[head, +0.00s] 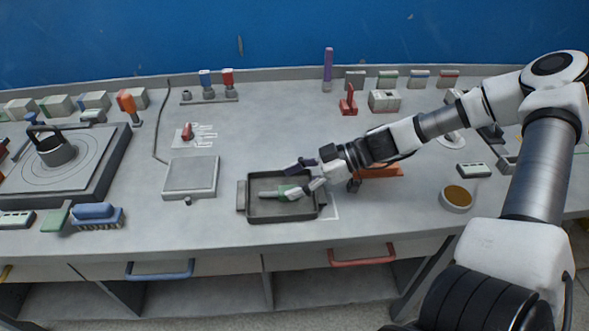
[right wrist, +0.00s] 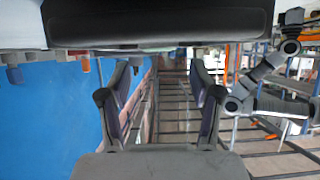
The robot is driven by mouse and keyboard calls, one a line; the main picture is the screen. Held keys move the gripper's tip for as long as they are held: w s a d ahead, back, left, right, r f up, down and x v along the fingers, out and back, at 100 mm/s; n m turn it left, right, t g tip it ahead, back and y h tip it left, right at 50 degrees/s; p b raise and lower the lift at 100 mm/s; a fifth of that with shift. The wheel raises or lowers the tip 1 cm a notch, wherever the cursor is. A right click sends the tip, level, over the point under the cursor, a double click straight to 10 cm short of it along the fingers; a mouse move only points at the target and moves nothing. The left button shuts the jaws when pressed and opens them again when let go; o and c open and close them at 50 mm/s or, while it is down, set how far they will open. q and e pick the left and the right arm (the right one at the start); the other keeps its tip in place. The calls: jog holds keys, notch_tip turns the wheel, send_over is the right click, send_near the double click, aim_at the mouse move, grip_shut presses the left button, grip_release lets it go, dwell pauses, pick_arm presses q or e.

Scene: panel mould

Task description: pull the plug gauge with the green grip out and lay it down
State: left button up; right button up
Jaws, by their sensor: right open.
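The plug gauge with the green grip (head: 284,191) lies in a dark shallow tray (head: 260,180) at the front middle of the bench in the head view, its pale metal end pointing left. My right gripper (head: 294,181) reaches in from the right over the tray. Its fingers are spread, close to the green grip and partly hiding it; contact cannot be told. In the right wrist view, the right gripper (right wrist: 160,75) is open with nothing between its fingers. A small rack (head: 217,99) at the back holds blue-gripped (head: 205,78) and red-gripped (head: 228,77) pieces.
A grey square plate (head: 191,175) stands left of the tray. A round dish (head: 456,197) and an orange block (head: 380,171) are to the right. A purple upright piece (head: 328,68) and several blocks line the back.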

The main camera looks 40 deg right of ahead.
notch_tip(320, 180, up, 10)
dwell(0.5)
jog(key=shift+f, duration=0.15)
